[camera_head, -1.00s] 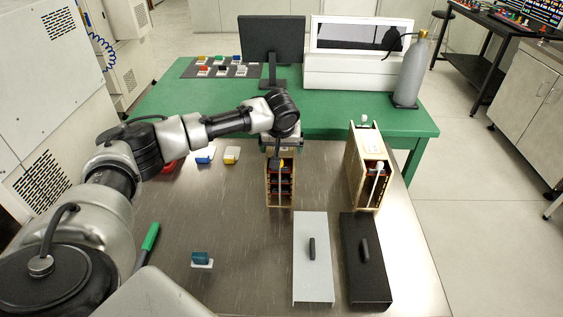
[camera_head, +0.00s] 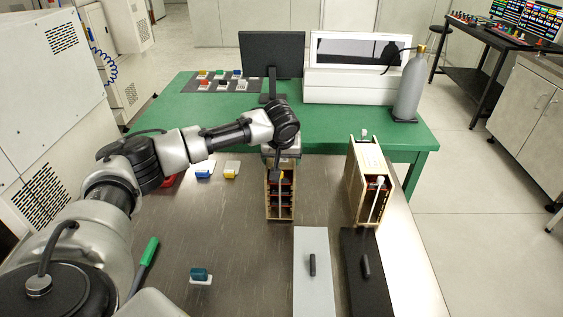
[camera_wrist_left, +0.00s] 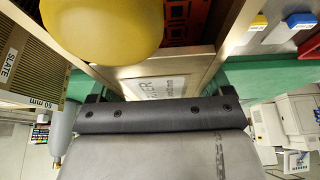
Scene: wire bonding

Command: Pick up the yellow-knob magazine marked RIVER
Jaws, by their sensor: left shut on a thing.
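The yellow-knob magazine (camera_head: 280,200) is an upright wooden box with dark and red slots, standing at the middle of the steel table. Its yellow knob (camera_head: 278,176) looks very large in the left wrist view (camera_wrist_left: 105,28). The grip itself is mostly hidden by the wrist. I cannot see any gap under the magazine. My right gripper is not in view.
A second magazine (camera_head: 368,185) with a white knob stands to the right; a SLATE label (camera_wrist_left: 10,62) shows in the wrist view. Grey (camera_head: 313,290) and black (camera_head: 367,290) handled covers lie in front. A gas bottle (camera_head: 409,90) and monitor (camera_head: 271,53) stand behind.

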